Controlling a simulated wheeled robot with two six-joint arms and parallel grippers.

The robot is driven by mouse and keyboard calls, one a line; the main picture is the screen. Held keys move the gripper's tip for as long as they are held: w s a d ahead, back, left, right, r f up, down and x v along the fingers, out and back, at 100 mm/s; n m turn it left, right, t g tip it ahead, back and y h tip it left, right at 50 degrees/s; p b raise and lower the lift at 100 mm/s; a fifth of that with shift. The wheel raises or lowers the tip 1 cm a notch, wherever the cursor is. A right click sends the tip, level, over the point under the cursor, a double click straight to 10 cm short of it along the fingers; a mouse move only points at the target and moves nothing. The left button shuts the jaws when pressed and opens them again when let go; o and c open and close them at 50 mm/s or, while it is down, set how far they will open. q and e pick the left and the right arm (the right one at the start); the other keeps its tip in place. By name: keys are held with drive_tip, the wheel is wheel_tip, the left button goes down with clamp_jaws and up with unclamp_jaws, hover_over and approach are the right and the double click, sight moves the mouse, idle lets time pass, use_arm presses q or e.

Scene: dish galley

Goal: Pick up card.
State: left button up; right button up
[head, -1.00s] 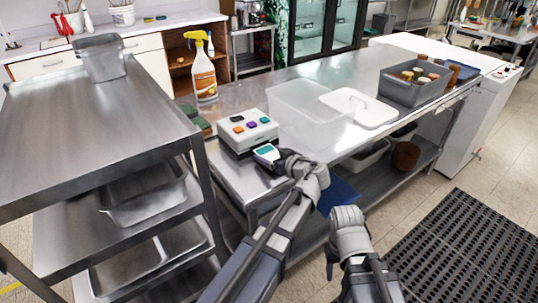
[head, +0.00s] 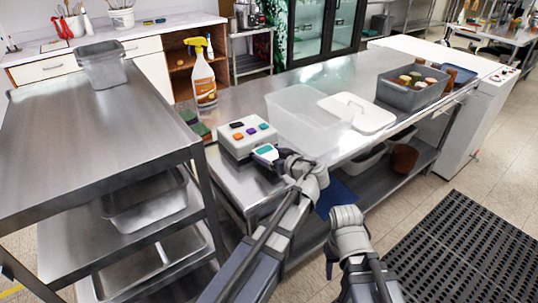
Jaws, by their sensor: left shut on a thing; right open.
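The card (head: 266,153), a small light piece with a teal patch, is at the tips of my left gripper (head: 281,160), at the near left end of the steel table. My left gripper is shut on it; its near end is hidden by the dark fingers. The card shows just in front of a white button box (head: 232,144). I cannot tell whether it touches the box or the table. My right gripper (head: 346,215) is open and empty over the floor beside the table; its fingers are mostly hidden.
On the steel table (head: 346,79) are a clear tub (head: 297,120), a white lid (head: 374,115), a spray bottle (head: 204,82) and a grey bin (head: 411,96) of jars. A steel cart (head: 95,135) stands left. A blue panel (head: 338,194) shows below the table's edge.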

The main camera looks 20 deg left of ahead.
sight(269, 154)
use_arm(q)
wheel_tip(269, 154, up, 8)
drive_tip(key=p, duration=0.6)
drive_tip(key=shift+f, duration=0.25)
